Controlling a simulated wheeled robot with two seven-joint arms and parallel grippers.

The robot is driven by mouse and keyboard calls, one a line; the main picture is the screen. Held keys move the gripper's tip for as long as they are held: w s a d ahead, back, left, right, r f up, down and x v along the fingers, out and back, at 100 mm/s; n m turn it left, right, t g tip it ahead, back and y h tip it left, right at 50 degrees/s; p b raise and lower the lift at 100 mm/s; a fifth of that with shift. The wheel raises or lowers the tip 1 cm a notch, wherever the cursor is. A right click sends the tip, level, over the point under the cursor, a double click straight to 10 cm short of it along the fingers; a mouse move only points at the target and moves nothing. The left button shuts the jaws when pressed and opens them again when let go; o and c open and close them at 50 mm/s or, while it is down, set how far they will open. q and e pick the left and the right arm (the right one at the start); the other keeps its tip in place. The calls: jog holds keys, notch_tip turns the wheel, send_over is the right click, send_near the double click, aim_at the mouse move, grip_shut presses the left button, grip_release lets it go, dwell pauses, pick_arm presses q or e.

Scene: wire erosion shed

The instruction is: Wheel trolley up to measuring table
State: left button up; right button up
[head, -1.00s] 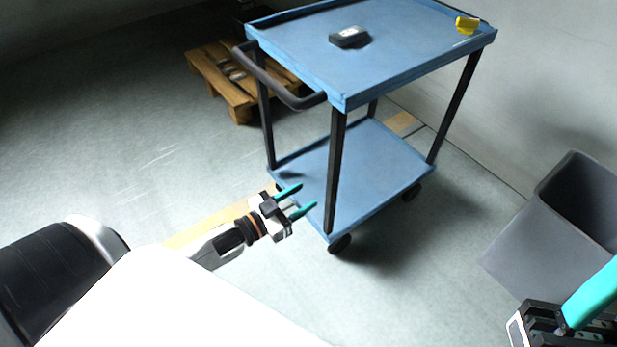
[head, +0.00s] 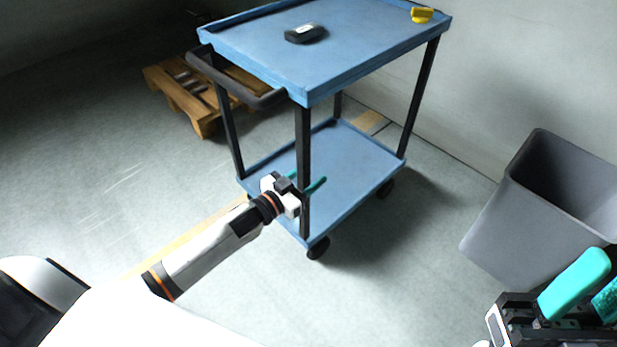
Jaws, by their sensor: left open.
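The trolley (head: 345,170) is blue with two shelves, black posts and dark wheels. It stands upright on the floor in the upper middle. Its black push handle (head: 236,88) is on the left end. My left gripper (head: 308,182) is open at the near corner post, below the handle. Its teal fingers overlap the post in the picture; I cannot tell whether they touch it. My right gripper (head: 590,290) is at the lower right, cut by the picture edge, away from the trolley; its opening is unclear. No measuring table is in view.
A black device (head: 305,33) and a yellow item (head: 422,15) lie on the trolley's top shelf. A wooden pallet (head: 185,95) lies behind the handle. A grey bin (head: 500,225) stands at the right by the wall. The floor on the left is clear.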

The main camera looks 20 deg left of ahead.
pick_arm(q)
grip_shut()
dwell(1.4)
